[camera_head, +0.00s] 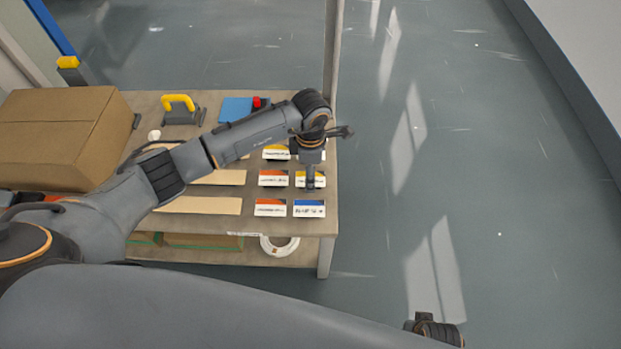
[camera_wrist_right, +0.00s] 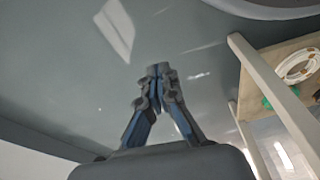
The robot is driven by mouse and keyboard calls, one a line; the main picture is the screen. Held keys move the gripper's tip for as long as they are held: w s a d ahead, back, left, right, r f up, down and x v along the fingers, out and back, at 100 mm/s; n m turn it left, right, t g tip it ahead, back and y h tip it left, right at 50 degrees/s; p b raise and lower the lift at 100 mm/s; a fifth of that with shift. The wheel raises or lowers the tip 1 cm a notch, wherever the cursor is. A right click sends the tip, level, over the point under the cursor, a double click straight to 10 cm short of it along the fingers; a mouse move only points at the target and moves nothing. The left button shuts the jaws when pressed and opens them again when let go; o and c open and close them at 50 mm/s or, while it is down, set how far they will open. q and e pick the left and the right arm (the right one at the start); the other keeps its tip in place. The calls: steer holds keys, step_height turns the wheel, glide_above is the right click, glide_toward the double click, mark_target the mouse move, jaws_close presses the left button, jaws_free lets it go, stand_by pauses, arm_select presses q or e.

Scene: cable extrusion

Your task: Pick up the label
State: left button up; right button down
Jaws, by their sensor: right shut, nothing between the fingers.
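Several small labels lie in rows at the right end of the table in the head view. A white label with an orange-red band (camera_head: 272,178) is in the middle row, and another orange-red one (camera_head: 270,208) is in the front row. A label with a blue band (camera_head: 309,209) is at the front right corner. A yellow-banded label (camera_head: 299,182) is partly hidden by my left gripper (camera_head: 310,186), which points down over it. Contact and finger opening cannot be told. My right gripper (camera_wrist_right: 158,70) is shut and empty in the right wrist view, above the floor.
A cardboard box (camera_head: 60,135) stands at the table's left. A yellow-handled tool (camera_head: 180,104) and a blue item (camera_head: 236,109) are at the back. A white coil (camera_head: 280,246) is on the lower shelf. A post rises at the table's right edge; floor beyond is clear.

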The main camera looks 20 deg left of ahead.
arm_select(q)
steer(key=shift+f, duration=0.25)
arm_select(e)
steer(key=shift+r, duration=0.15)
steer(key=shift+w, duration=0.1)
steer(key=shift+w+r, duration=0.1)
steer(key=shift+r, duration=0.05)
arm_select(q)
steer(key=shift+f, duration=0.15)
arm_select(e)
steer(key=shift+w+r, duration=0.1)
steer(key=shift+r, duration=0.2)
steer(key=shift+r, duration=0.15)
arm_select(q)
steer(key=shift+f, duration=0.1)
arm_select(e)
steer(key=shift+w+r, duration=0.15)
stand_by(0.3)
arm_select(q)
steer(key=c, duration=0.8)
